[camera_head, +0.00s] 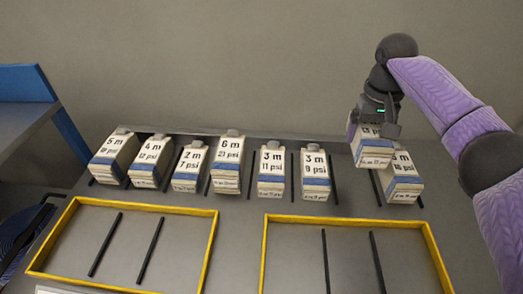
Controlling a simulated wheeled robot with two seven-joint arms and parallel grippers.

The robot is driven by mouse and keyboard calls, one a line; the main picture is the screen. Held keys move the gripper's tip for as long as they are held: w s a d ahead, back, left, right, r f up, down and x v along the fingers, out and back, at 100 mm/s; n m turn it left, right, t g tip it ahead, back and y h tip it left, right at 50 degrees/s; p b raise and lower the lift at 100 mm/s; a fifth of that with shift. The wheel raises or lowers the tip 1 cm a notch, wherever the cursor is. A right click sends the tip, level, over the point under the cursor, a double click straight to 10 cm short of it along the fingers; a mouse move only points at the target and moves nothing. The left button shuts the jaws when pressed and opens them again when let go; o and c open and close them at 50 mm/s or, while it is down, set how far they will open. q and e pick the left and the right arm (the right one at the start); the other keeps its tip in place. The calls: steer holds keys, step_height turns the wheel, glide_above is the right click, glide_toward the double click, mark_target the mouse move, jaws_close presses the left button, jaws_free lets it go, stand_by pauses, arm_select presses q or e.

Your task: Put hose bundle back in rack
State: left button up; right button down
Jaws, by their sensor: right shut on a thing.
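My right gripper (378,118) points down at the right end of the rack and is shut on a white hose bundle (373,150) with a blue band. The held bundle's label is partly hidden by the gripper. It overlaps the rightmost bundle (403,178) in the picture; I cannot tell whether they touch. The rack (325,155) has a row of similar bundles between black dividers, among them the "3 m 9 psi" bundle (315,172) and the "6 m 21 psi" bundle (228,160). My left gripper is not in view.
Two yellow-framed areas lie in front of the row, the left frame (213,240) and the right frame (264,250). Each holds two black bars and no bundle. A blue-edged table (25,85) stands at the far left. A plain wall is behind.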

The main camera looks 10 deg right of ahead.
mark_target(352, 178)
steer(key=shift+s+f+b, duration=0.25)
steer(key=shift+f+b, duration=0.45)
steer(key=shift+f, duration=0.5)
arm_select(q)
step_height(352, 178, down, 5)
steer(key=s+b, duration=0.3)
steer(key=b, duration=0.1)
arm_select(e)
step_height(352, 178, down, 8)
steer(key=shift+r, duration=0.1)
steer(key=shift+r+p, duration=0.15)
steer(key=shift+p, duration=0.15)
steer(key=shift+c, duration=0.4)
jaws_free()
steer(key=shift+o, duration=0.4)
step_height(352, 178, up, 11)
steer(key=p, duration=0.5)
steer(key=shift+r+p, duration=0.15)
steer(key=shift+p, duration=0.15)
steer(key=shift+r, duration=0.45)
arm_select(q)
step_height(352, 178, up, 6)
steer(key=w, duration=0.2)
